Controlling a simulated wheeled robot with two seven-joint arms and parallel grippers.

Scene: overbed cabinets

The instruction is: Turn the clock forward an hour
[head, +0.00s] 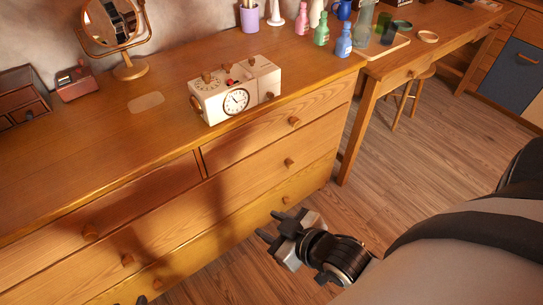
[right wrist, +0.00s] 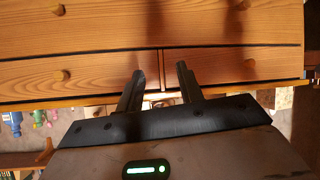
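A cream, box-shaped clock (head: 214,105) stands upright on the dresser top. Its round white face (head: 237,101) has dark hands, too small to read surely. A second dial, a small red part (head: 229,82) and small wooden knobs show on its body. My right gripper (head: 271,226) is in front of the dresser drawers, well below and apart from the clock. Its two fingers are apart with nothing between them, also in the right wrist view (right wrist: 160,70). A small dark shape at the bottom edge of the head view may be my left gripper; its state is hidden.
The wooden dresser (head: 130,160) has several drawers with protruding round knobs. A round mirror (head: 128,70), small wooden boxes (head: 75,82), a purple cup (head: 249,18) and coloured bottles (head: 343,42) stand on it. A desk (head: 450,45) and stool (head: 408,95) are at right.

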